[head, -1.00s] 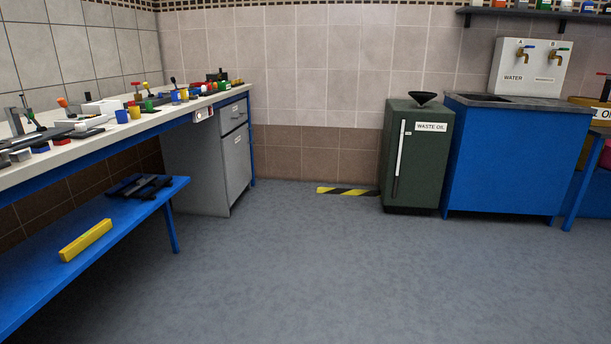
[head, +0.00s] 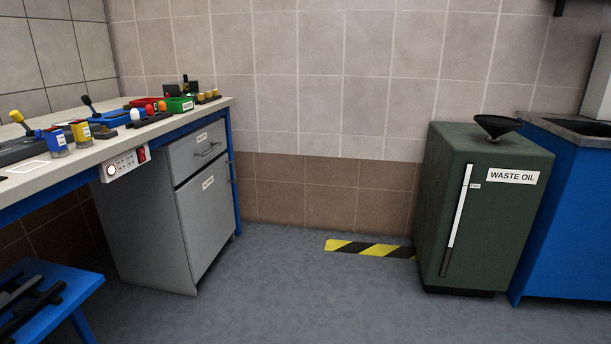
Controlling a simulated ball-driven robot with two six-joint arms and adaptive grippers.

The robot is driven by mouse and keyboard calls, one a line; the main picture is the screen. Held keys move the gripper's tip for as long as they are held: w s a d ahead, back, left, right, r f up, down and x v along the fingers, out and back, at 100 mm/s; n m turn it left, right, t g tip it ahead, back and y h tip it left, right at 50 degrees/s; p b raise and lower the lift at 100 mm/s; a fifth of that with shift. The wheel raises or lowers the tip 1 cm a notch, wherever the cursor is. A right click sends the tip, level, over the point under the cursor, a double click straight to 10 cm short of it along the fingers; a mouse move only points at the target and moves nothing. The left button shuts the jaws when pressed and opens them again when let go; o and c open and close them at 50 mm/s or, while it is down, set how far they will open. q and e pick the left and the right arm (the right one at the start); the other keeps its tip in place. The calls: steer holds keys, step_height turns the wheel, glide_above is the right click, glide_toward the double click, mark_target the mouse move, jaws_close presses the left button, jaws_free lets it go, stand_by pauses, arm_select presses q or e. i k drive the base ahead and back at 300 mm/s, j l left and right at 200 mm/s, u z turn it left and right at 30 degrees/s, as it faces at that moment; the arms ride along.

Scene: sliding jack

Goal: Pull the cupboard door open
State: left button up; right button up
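A grey cupboard (head: 150,215) stands under the far end of the workbench, at the left of the head view. Its door (head: 207,217) is shut and carries a small white label. A drawer (head: 196,150) with a bar handle sits above the door and is shut. Neither of my grippers is in view.
The workbench (head: 200,106) holds several tools and small bins. A low blue bench (head: 75,290) stands at the lower left. A green waste oil tank (head: 490,225) and blue cabinet (head: 570,215) are at right. The middle floor (head: 330,300) is clear past a striped floor mark (head: 370,249).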

mark_target(205, 204)
steer(key=i, duration=0.95)
steer(key=i+l+u, duration=0.15)
steer(key=i, duration=0.75)
